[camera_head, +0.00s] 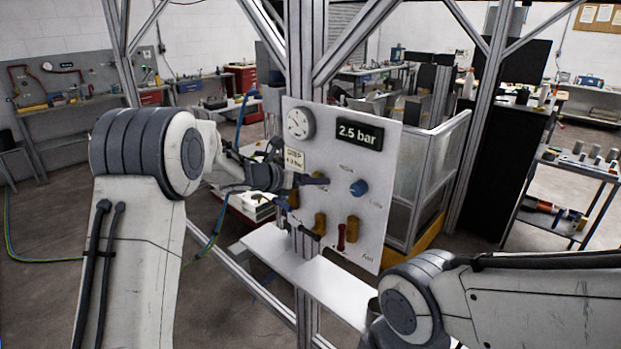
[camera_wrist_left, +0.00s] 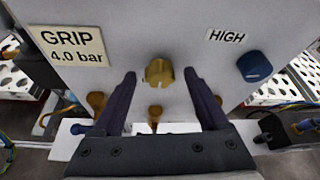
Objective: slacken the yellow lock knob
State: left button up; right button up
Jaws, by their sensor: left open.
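The yellow lock knob (camera_wrist_left: 159,72) is on the upright light panel (camera_wrist_left: 130,42), near the middle of the left wrist view. My left gripper (camera_wrist_left: 159,74) is open, with one dark fingertip to each side of the knob. A gap shows between the knob and both fingers. In the head view my left gripper (camera_head: 322,181) is close to the panel (camera_head: 325,150) and appears to hide the knob. Part of my right arm (camera_head: 410,300) shows at the lower right, but its gripper is out of view.
A blue knob (camera_wrist_left: 254,67) is right of the lock knob, under a HIGH label (camera_wrist_left: 227,36). Several brass-coloured handles (camera_head: 352,229) and a red one (camera_head: 341,237) sit lower on the panel. A gauge (camera_head: 299,122) and a 2.5 bar display (camera_head: 359,134) are above. A white shelf (camera_head: 330,285) projects below.

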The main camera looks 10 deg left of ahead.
pick_arm(q)
jog(key=shift+c, duration=0.3)
grip_shut()
